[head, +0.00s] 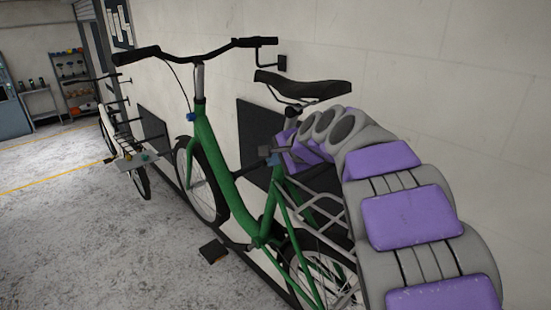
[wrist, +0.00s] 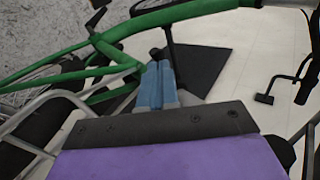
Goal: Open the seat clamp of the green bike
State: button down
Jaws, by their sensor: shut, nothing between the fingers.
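The green bike (head: 222,180) stands along the wall, with its black saddle (head: 303,88) above the rear of the frame. Its frame (wrist: 110,43) also crosses the upper left of the wrist view. My gripper (head: 273,159) is at the top of the seat tube, just below the saddle. In the wrist view my gripper's blue fingers (wrist: 157,84) are together with nothing between them. A small dark part (wrist: 155,53) shows right at the fingertips, by the end of the green tube. It may be the seat clamp; I cannot tell its lever's position or whether the fingers touch it.
A grey rear rack (head: 322,205) lies beside my arm. Handlebars (head: 200,53) rise at the front of the bike. A white cargo bike (head: 130,158) stands further back on the left. A shelf (head: 75,85) is at the far end. The floor (head: 100,250) left of the bike is clear.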

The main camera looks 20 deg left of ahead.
jog(key=shift+w+a+r+m+t+p, duration=0.15)
jog(key=shift+a+m+p, duration=0.1)
jog(key=shift+a+p, duration=0.25)
jog(key=shift+w+a+r+m+t+p, duration=0.15)
jog(key=shift+a+m+p, duration=0.1)
jog(key=shift+p, duration=0.3)
jog(key=shift+s+d+f+b, duration=0.1)
jog(key=shift+d+f+b, duration=0.2)
jog(key=shift+b, duration=0.15)
